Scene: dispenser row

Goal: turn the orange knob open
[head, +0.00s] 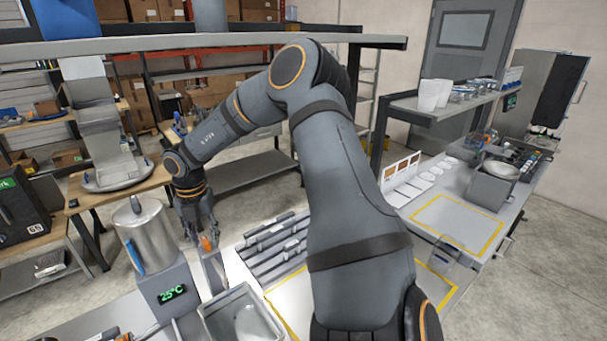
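A small orange knob (207,243) shows in the head view, left of centre, at the top of a grey upright part (214,268). My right arm comes up from the lower right and reaches over to the left. Its gripper (199,233) points down right at the knob, with the dark fingers just above or beside it. The fingers are small and overlap the knob's area, so I cannot tell whether they touch it or how far apart they are. The knob's turn angle is too small to read. My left gripper is not in view.
A metal pot (146,236) with a blue handle stands left of the knob, on a base with a green 25°C display (172,293). A metal tray (240,316) lies in front. Grey slotted racks (277,250) are to the right. A shelf (215,42) spans behind.

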